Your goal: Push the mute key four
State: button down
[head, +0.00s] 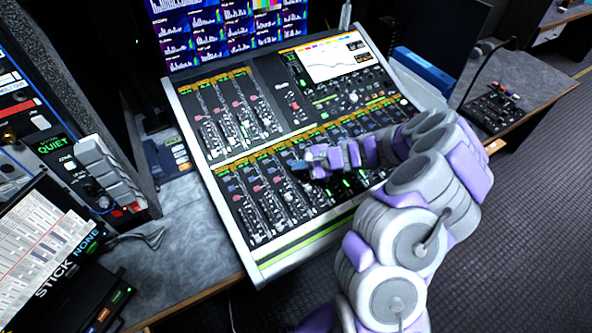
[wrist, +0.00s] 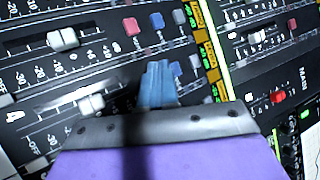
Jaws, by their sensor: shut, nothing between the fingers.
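The mixing console (head: 172,95) fills the middle of the head view, with rows of faders and small red, blue and grey keys. I cannot read which key is mute key four. My gripper (head: 299,166) reaches in from the right, low over the console's lower fader bank. In the wrist view my gripper's blue fingertips (wrist: 158,72) are together and empty. They are close to a blue key (wrist: 175,68), partly beside it; contact cannot be told. Above them are a red key (wrist: 131,27), another blue key (wrist: 156,20) and a grey key (wrist: 179,17). The fingers hide part of the panel.
White fader caps (wrist: 63,39) stand up close to my fingers. A red key (wrist: 278,97) is at the right of the wrist view. A lit screen (head: 334,57) is at the console's top right. A small control panel (head: 494,108) stands on the right desk.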

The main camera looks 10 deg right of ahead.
aim_at(301, 177)
jog(key=shift+f, duration=0.35)
dwell(0.3)
jog(key=shift+r, duration=0.15)
jog(key=shift+s+r+p, duration=0.1)
jog(key=shift+r+p, duration=0.35)
jog(key=shift+r, duration=0.3)
notch_tip(301, 177, up, 6)
jog(key=p, duration=0.4)
jog(key=shift+s+d, duration=0.15)
jog(key=shift+s, duration=0.25)
